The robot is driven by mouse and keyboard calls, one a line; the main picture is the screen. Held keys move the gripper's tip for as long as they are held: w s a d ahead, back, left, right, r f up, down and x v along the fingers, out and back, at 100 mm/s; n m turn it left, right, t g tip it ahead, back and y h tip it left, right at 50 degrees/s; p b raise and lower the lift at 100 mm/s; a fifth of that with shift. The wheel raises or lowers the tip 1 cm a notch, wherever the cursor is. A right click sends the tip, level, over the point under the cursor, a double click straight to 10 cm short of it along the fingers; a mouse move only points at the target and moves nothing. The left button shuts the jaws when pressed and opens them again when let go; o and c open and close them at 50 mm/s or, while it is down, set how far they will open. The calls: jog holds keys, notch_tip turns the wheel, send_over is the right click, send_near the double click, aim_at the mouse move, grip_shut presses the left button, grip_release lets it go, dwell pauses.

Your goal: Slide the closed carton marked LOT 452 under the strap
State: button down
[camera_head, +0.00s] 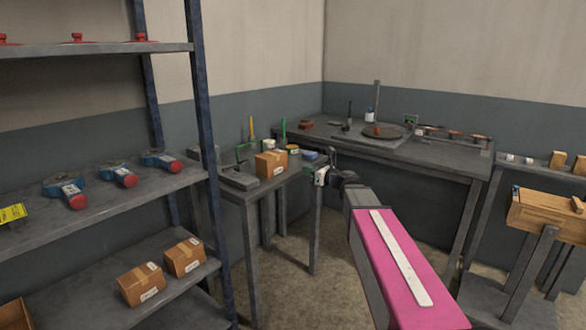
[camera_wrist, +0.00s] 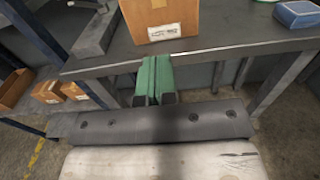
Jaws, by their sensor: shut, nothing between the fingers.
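A closed brown carton (camera_head: 271,163) with a tape strip stands upright near the front edge of the small grey table. In the wrist view the carton (camera_wrist: 160,14) is just beyond my fingertips, with a white label low on its near face. The label's print is too small to read for certain. My gripper (camera_head: 312,173) is at the table's front right. In the wrist view my gripper (camera_wrist: 153,62) has its green fingers together and empty, at the table edge below the carton. No gap shows between them. I cannot make out a strap.
Two labelled cartons (camera_head: 140,284) (camera_head: 184,256) lie on the lower left shelf. A blue box (camera_wrist: 297,14) is on the table right of the carton, and a grey bar (camera_wrist: 95,34) lies left. The blue rack post (camera_head: 205,130) stands left of the table.

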aim_at(278, 161)
jog(key=x, duration=1.3)
jog(key=shift+w+a, duration=0.15)
jog(key=shift+a, duration=0.1)
jog(key=x, duration=1.3)
jog(key=shift+w+a, duration=0.25)
jog(key=shift+w, duration=0.1)
jog(key=shift+s, duration=0.1)
